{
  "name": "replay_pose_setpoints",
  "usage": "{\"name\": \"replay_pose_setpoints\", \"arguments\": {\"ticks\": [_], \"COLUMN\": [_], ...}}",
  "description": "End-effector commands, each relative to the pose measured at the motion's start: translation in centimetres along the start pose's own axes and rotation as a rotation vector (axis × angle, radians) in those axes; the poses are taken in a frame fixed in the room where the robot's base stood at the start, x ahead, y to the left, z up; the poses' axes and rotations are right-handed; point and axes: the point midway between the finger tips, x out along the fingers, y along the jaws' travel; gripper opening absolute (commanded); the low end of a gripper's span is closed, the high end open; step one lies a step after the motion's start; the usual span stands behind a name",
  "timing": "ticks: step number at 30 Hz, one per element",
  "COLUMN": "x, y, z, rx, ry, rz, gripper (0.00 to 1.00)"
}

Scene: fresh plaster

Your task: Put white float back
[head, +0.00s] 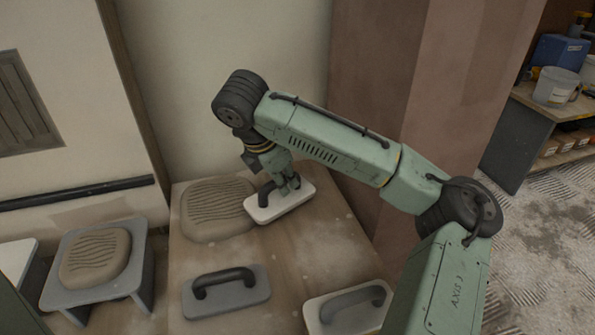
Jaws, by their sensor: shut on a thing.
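A white float (285,205) with a dark handle is at the back right of the wooden board, beside a mound of ridged plaster. My gripper (279,188) is above it and shut on its handle. My fingers partly hide the handle. I cannot tell whether the float touches the board or hangs just above it. Another pale float (318,321) with a grey handle lies at the front right of the board, partly cut by the frame edge and my arm. A grey float (246,299) with a black handle lies at the front middle.
The ridged plaster mound (216,207) touches or nearly touches the held float's left side. A grey stand (75,299) with another plaster mound (95,258) is at left. The wooden board (310,255) has bare room in its middle. A shelf (540,103) with buckets stands far right.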

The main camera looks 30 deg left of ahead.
Motion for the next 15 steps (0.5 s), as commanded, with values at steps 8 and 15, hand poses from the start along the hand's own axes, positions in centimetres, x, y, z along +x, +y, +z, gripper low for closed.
{"name": "replay_pose_setpoints", "arguments": {"ticks": [8, 15], "x": [2.7, 4.0], "y": [3.1, 3.9], "z": [5.3, 6.3], "rx": [0.002, -0.002], "ry": [-0.002, 0.000], "rz": [-0.002, 0.000], "gripper": [0.00, 0.00]}}
